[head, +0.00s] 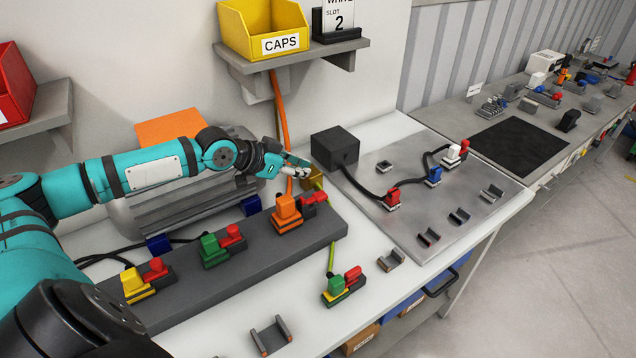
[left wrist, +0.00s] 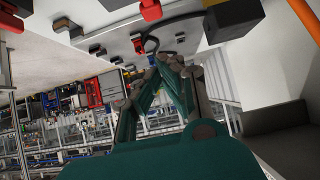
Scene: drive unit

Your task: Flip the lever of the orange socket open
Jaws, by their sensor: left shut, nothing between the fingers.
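The orange socket (head: 287,215) sits near the right end of the dark grey block, with an orange plug in it and an orange cable running up. Its red lever (head: 314,198) lies on the right side of the plug; I cannot tell how far it is tilted. My left gripper (head: 301,168) is shut and empty, above and behind the orange plug, apart from the lever. The shut fingers also show in the left wrist view (left wrist: 170,68). My right gripper is not in view.
Green (head: 213,250) and yellow (head: 135,284) sockets with red levers stand left on the same block. Another green plug (head: 336,290) stands in front. A black box (head: 335,147) is behind right. A shelf with a yellow bin (head: 262,30) hangs above.

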